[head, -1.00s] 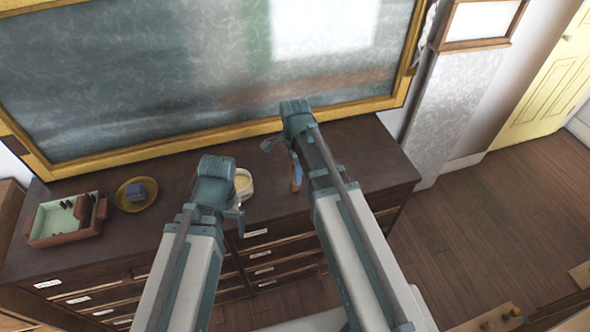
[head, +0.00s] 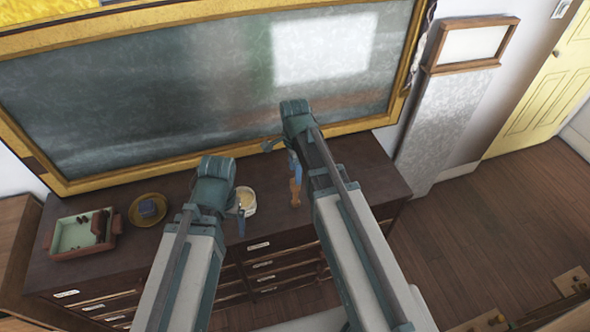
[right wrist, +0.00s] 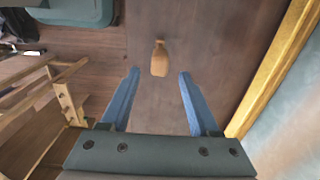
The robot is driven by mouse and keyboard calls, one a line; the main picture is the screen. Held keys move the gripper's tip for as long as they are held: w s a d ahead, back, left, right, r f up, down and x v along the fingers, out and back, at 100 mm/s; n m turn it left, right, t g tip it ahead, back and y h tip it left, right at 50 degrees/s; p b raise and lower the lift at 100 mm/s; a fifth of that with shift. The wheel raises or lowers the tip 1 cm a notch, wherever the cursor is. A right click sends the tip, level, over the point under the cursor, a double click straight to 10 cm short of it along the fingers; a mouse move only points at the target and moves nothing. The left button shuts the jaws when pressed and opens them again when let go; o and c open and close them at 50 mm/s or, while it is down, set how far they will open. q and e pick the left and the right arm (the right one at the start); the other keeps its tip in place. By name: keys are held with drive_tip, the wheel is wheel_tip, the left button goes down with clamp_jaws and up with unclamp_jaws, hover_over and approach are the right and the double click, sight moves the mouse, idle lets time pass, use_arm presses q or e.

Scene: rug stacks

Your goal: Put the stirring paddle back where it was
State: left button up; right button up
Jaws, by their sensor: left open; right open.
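A small wooden piece, which looks like the stirring paddle (right wrist: 159,60), is in the right wrist view just beyond my open fingertips, in line with the gap. It also shows in the head view (head: 295,192) below my right gripper's blue fingers. I cannot tell if it rests on the cabinet top. My right gripper (right wrist: 157,75) is open with nothing between its fingers. My left gripper (head: 241,222) is over the front of the cabinet, beside a pale cup (head: 247,202) with yellowish contents; its fingers are largely hidden by its own arm.
The dark cabinet (head: 175,222) has drawers in front. On its left stand a green-and-red tray (head: 70,247) with brown pieces and a yellow dish (head: 135,217) holding a blue block. A gold-framed board (head: 220,90) rises behind. The cabinet top's right end is clear.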

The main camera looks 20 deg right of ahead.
wheel_tip(320, 180, up, 3)
drive_tip(key=shift+f+p, duration=0.15)
drive_tip(key=shift+p, duration=0.65)
use_arm(q)
wheel_tip(320, 180, up, 3)
drive_tip(key=shift+f, duration=0.2)
use_arm(e)
drive_tip(key=s+a+n, duration=0.5)
drive_tip(key=s+n, duration=0.2)
drive_tip(key=n, duration=0.3)
drive_tip(key=s+a+n+h, duration=0.1)
drive_tip(key=s+a+n, duration=0.4)
drive_tip(key=n, duration=0.6)
drive_tip(key=shift+s+a, duration=0.2)
drive_tip(key=shift+s, duration=0.95)
